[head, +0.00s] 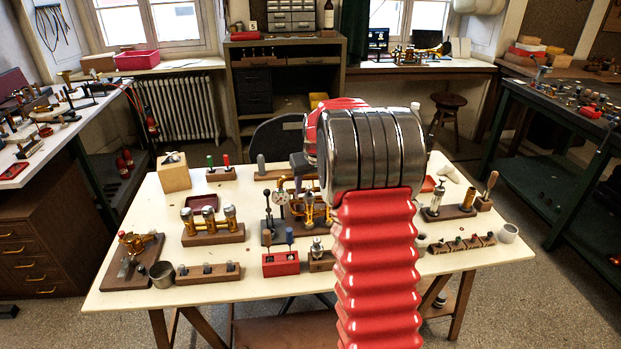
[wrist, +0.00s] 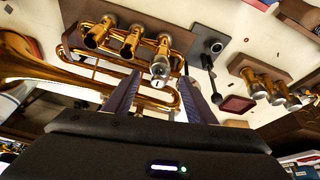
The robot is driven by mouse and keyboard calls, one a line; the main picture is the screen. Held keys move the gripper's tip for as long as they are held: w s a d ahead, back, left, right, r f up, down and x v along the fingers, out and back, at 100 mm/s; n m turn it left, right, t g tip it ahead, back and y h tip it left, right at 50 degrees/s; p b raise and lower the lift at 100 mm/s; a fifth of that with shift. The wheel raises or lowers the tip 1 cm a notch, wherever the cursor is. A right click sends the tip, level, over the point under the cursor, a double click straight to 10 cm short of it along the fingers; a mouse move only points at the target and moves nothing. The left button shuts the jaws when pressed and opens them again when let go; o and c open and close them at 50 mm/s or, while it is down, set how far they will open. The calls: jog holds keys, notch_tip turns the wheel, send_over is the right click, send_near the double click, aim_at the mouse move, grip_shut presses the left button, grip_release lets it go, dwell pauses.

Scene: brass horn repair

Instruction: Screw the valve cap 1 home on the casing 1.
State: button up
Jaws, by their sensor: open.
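The brass horn (wrist: 60,75) lies on a brown wooden stand in the wrist view, with its bell at the left. A row of brass valve casings stands up from it. A small silver cap (wrist: 160,70) with a mark on its face shows at the near end of the row, in line with a casing; I cannot tell if it is seated. My gripper (wrist: 159,84) is open, its two dark fingers on either side of the cap, apparently apart from it.
A wooden rack of brass valves (head: 212,233) stands to the left on the cream table (head: 150,212). A dark red tray (head: 202,203) lies behind it. A red block (head: 281,265) with tools stands in front of the horn.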

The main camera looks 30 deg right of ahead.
aim_at(308, 196)
jog(key=shift+x, duration=2.5)
jog(key=c, duration=1.1)
jog(key=shift+g+y, duration=0.3)
jog(key=shift+s+a+f, duration=0.1)
jog(key=shift+a+f, duration=0.05)
